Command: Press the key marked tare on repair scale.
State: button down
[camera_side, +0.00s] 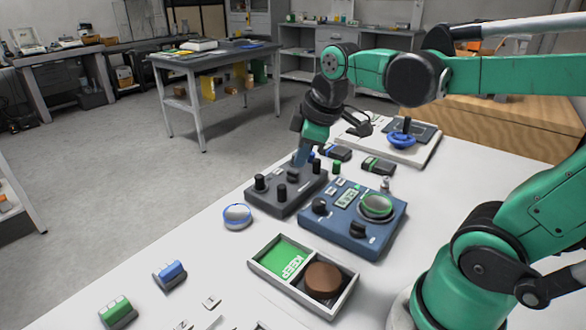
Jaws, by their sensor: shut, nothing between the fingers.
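A blue box (386,238) with a small display (346,199), a round green-rimmed disc (376,206), black knobs and small pale keys stands on the white table; it looks like a scale. A dark grey box (284,207) with several black knobs stands just left of it. My gripper (299,164) is shut and empty, pointing down over the back part of the grey box, left of the blue box. I cannot tell whether its tip touches the grey box. The markings on the keys are too small to read, so I cannot tell which is tare.
A blue-topped round item (237,214) lies left. Small dark blocks (378,165) and a white board (421,152) with a blue ring (402,140) are behind.

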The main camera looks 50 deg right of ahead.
aim_at(330, 190)
jog(key=d+r+n+g+y, duration=0.1)
jog(key=d+n+g, duration=0.3)
jog(key=d+n, duration=0.7)
jog(key=shift+w+d+r+n, duration=0.25)
jog(key=shift+w+d+n, duration=0.1)
jog(key=shift+d, duration=0.25)
notch_tip(330, 190, down, 14)
jog(key=shift+f, duration=0.1)
jog(key=shift+f, duration=0.75)
jog(key=shift+g, duration=0.3)
jog(key=shift+r, duration=4.45)
